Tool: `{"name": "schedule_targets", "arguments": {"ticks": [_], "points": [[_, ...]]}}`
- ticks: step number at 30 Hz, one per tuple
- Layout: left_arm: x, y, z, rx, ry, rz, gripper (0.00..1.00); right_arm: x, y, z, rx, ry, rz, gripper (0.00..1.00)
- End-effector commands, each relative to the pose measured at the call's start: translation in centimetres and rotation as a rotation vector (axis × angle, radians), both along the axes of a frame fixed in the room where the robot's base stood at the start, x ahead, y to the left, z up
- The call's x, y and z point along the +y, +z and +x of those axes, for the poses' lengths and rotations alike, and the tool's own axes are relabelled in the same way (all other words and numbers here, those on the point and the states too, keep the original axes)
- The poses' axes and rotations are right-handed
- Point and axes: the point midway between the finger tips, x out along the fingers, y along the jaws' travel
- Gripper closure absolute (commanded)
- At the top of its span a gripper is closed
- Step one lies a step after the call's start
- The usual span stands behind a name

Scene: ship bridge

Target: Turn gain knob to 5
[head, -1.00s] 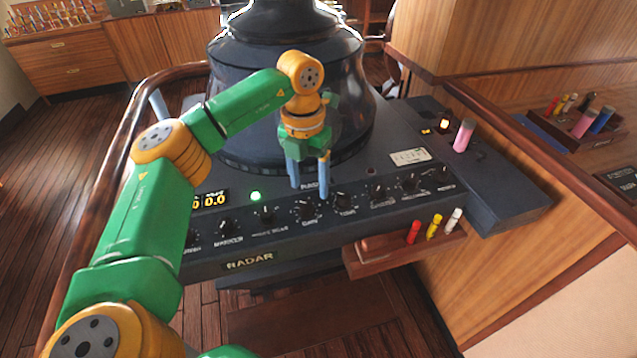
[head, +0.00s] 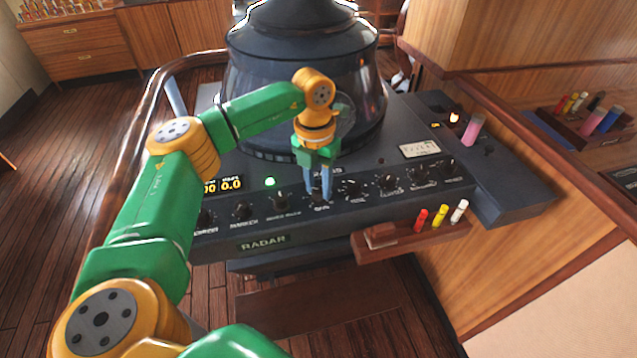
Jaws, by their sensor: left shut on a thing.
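The gain knob (head: 318,197) is a small dark knob on the sloped front panel of the black radar console, above a white label that looks like "GAIN". My left gripper (head: 318,194) points down at it, with its blue fingers shut around it, one on each side. The fingers hide much of the knob, and its pointer and scale marks are too small to read. My right gripper is not in view.
Similar knobs stand close on both sides, including one on the left (head: 280,200) and one on the right (head: 353,187). A large dark radar housing (head: 305,75) rises behind. A wooden tray (head: 385,240) with red, yellow and white markers juts out below the panel.

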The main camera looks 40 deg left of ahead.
Motion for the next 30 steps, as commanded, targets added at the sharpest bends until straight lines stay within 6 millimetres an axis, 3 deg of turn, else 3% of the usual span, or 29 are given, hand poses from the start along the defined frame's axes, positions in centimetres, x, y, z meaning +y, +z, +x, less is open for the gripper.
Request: {"name": "schedule_targets", "arguments": {"ticks": [8,30], "points": [[-0.01,0.06,-0.02,0.003,-0.109,-0.001,1.00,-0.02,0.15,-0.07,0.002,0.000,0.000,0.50],[0.00,0.16,0.18,-0.002,-0.739,0.000,1.00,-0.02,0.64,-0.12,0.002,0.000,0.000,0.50]]}}
